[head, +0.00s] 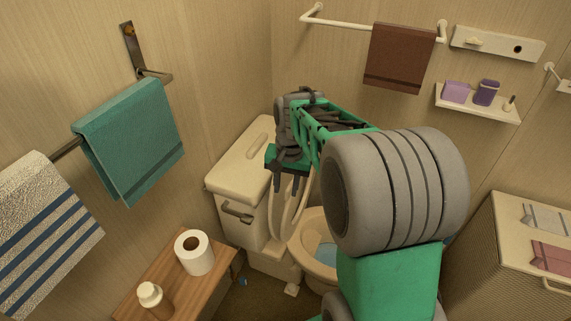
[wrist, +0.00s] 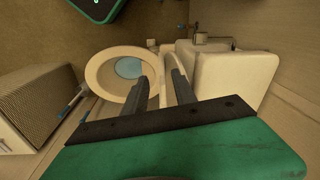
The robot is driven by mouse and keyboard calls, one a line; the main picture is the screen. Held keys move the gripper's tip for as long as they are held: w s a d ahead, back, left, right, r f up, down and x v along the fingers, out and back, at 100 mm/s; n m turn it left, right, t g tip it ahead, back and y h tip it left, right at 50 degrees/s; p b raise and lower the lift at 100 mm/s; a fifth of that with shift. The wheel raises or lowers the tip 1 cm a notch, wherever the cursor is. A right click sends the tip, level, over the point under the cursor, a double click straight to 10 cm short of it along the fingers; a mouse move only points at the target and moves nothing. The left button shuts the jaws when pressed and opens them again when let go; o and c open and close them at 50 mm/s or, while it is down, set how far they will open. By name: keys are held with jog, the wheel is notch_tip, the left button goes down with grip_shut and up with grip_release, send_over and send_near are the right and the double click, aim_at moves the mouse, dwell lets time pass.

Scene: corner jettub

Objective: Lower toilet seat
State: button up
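The beige toilet seat (head: 288,212) is raised, standing near upright in front of the toilet tank (head: 246,165) in the head view. The toilet bowl (head: 311,262) below it is open, with bluish water inside, and my arm covers part of it. My gripper (head: 287,188) is at the upper part of the seat with its fingers pointing down. In the wrist view my gripper (wrist: 163,90) has its two dark fingers apart with a gap between them. The bowl rim (wrist: 96,72) lies left of the fingers and the tank (wrist: 235,68) right. I cannot tell whether a finger touches the seat.
A wooden stand (head: 205,276) with a paper roll (head: 195,258) and a bottle (head: 152,299) is at the lower left. A wicker hamper (head: 482,245) stands at right. Towels hang on both walls. A small shelf (head: 478,104) is on the back wall.

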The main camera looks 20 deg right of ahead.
aim_at(290, 186)
jog(key=w+d+m+p, duration=0.1)
jog(key=w, duration=0.1)
jog(key=w+d+r+m, duration=0.1)
jog(key=d, duration=0.1)
jog(key=shift+w+d+r+p, duration=0.15)
jog(key=shift+w+p, duration=0.25)
jog(key=f, duration=0.8)
jog(key=shift+w, duration=0.35)
jog(key=shift+c, duration=0.4)
grip_shut()
